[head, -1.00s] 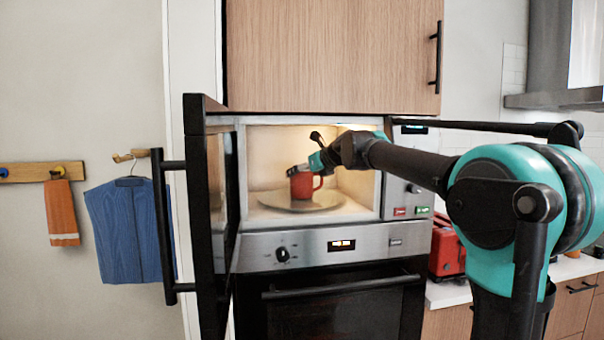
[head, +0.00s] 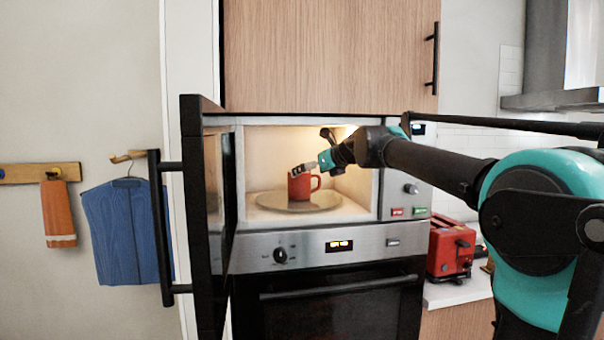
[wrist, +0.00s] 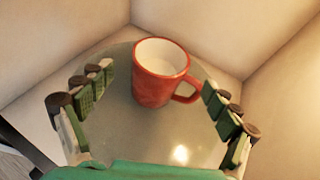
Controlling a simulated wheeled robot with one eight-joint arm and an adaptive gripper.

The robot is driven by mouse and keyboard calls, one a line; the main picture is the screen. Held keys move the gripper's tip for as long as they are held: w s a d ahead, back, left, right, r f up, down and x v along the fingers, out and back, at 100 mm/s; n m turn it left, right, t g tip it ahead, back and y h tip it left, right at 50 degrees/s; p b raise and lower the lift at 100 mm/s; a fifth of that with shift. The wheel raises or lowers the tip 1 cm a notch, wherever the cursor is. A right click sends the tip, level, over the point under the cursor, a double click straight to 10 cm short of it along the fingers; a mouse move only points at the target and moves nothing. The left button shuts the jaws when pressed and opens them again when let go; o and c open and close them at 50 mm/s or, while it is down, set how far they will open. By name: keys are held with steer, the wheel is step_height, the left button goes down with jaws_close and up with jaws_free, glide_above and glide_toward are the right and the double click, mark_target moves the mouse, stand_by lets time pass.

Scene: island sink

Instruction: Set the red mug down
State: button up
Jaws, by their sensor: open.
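The red mug (head: 301,186) stands upright on the round turntable plate (head: 270,201) inside the lit microwave. In the wrist view the mug (wrist: 157,84) is upright, with a pale inside and its handle toward the right. My gripper (wrist: 158,93) is open, with one finger to the left of the mug and one to the right near the handle. Both fingers appear apart from the mug. In the head view my gripper (head: 312,165) is inside the microwave at the mug, and part of it overlaps the mug's upper edge.
The microwave door (head: 206,210) stands open on the left, with a black bar handle (head: 163,230). The cavity walls (wrist: 245,40) are close around the plate. A red toaster (head: 450,252) stands on the counter at right. A wooden cabinet (head: 330,55) is above.

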steer(key=s+d, duration=0.5)
steer(key=s, duration=0.2)
steer(key=shift+d, duration=0.4)
